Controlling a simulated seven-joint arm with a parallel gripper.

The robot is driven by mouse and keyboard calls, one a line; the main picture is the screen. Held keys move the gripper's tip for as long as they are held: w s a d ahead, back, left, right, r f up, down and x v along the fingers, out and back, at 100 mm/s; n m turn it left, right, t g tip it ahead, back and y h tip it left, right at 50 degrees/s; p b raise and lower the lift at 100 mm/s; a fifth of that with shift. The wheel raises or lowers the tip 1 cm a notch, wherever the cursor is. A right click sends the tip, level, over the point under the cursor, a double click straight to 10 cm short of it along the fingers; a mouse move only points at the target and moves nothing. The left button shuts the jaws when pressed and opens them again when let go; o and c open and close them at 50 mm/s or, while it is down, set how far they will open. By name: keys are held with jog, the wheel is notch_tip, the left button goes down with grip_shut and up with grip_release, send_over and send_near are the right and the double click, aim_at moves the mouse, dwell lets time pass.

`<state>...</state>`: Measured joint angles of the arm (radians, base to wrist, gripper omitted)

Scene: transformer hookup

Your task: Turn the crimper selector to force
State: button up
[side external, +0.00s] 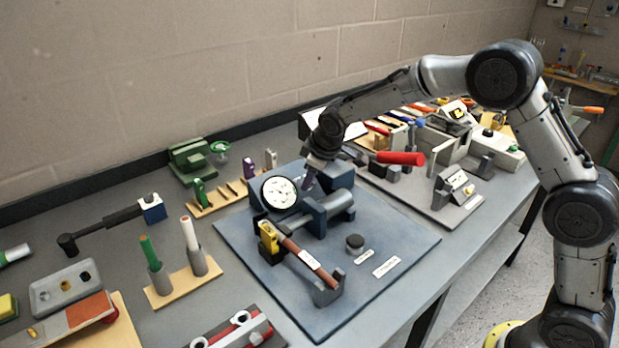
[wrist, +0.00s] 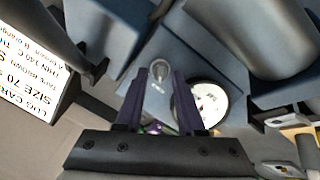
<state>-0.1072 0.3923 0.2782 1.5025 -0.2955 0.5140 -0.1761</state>
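The crimper (side external: 335,206) is a dark blue-grey press with a cylinder, standing on a blue baseplate (side external: 400,243). A white round gauge (side external: 280,193) is on its left; it also shows in the wrist view (wrist: 208,104). In the wrist view a small grey selector knob (wrist: 159,69) sits on a blue-grey face with tiny lettering too small to read. My gripper (side external: 310,182) is over the crimper beside the gauge. In the wrist view my gripper (wrist: 157,80) is open, its purple fingers on either side of the knob's line, with no visible contact. The gripper hides the knob in the side view.
A yellow-ended brown bar (side external: 305,257) and a dark round knob (side external: 355,242) are on the baseplate's front. A red-handled tool (side external: 400,158) lies right. A printed lug card (wrist: 32,82) stands close at left in the wrist view. Blue-grey crimper blocks crowd the gripper.

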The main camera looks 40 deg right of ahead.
jog(key=v, duration=1.3)
jog(key=shift+s, duration=0.15)
jog(key=shift+r, duration=0.15)
jog(key=s+d+r+m+t, duration=0.2)
jog(key=s+d+r, duration=0.2)
jog(key=s+r, duration=0.8)
jog(key=s+f+m, duration=0.1)
jog(key=s+f, duration=0.3)
jog(key=s, duration=0.3)
jog(key=s+f+m+g, duration=0.1)
jog(key=s+f, duration=0.3)
jog(key=s, duration=0.3)
jog(key=s+f+m+y, duration=0.1)
jog(key=s+f, duration=0.4)
jog(key=s, duration=0.2)
jog(key=shift+s+m+g, duration=0.35)
jog(key=shift+m+g, duration=0.05)
